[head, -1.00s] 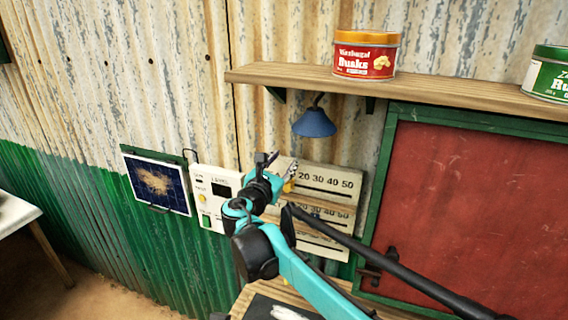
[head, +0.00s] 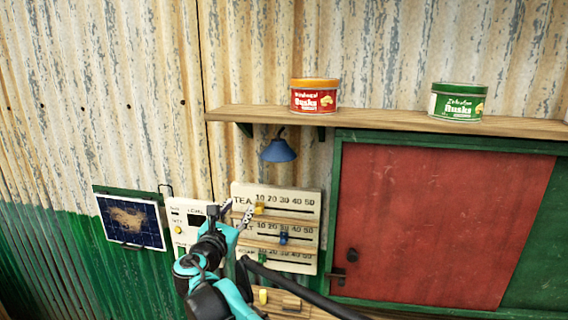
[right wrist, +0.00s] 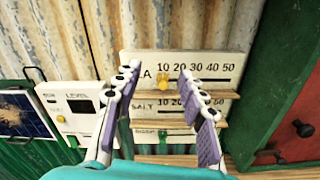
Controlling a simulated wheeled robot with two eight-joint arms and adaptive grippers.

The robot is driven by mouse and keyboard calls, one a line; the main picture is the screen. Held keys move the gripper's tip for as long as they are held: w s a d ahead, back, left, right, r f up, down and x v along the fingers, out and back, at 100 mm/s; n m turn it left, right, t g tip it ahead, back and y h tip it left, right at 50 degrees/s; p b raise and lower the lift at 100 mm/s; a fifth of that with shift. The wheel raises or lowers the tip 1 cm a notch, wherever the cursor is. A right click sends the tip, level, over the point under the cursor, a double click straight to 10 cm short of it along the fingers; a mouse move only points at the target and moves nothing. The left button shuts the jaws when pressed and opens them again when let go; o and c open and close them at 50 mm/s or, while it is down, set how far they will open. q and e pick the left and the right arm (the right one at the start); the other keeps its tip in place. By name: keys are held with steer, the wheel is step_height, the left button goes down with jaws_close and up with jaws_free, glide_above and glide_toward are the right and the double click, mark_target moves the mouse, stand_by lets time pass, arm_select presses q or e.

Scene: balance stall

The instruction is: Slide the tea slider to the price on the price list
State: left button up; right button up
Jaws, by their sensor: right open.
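The slider board (head: 310,262) hangs on the corrugated wall with rows of numbers from 10 to 50. The yellow tea slider (head: 259,209) sits in the top row, below the 10. In the right wrist view the tea slider (right wrist: 166,84) appears between the open fingers. My right gripper (head: 238,211) is in front of the board's left side, its fingertips close to the tea slider. It also shows in the right wrist view (right wrist: 157,75), open and empty; contact cannot be told. My left gripper is not in view. I cannot make out a price list.
A blue slider (head: 283,238) and a green slider (head: 263,258) are in lower rows. Wooden ledges separate the rows. A level panel (right wrist: 84,122) and a dark blue panel (head: 130,219) are to the left. A blue lamp (head: 278,151) hangs above, under a shelf (head: 390,122) with tins.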

steer(key=s+d+f+m+g+b, duration=0.1)
steer(key=s+d+f+m+g, duration=0.1)
steer(key=s+d+f+m, duration=0.5)
steer(key=s+d+f+m+g+h+b, duration=0.1)
steer(key=s+d+f+m+g, duration=0.25)
steer(key=d, duration=0.75)
steer(key=s+d+f+m+g+b, duration=0.1)
steer(key=s+d+f+m+g, duration=0.1)
steer(key=s+d+f+m, duration=0.5)
arm_select(q)
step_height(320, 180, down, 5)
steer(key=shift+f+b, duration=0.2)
steer(key=shift+b, duration=1.05)
arm_select(e)
steer(key=s+d+f+m+g+y, duration=0.3)
steer(key=s+d+f+m+y, duration=0.1)
steer(key=s+f+m, duration=0.9)
steer(key=s+d, duration=0.1)
steer(key=s, duration=0.2)
steer(key=shift+d+f+m, duration=0.2)
steer(key=shift+m, duration=0.15)
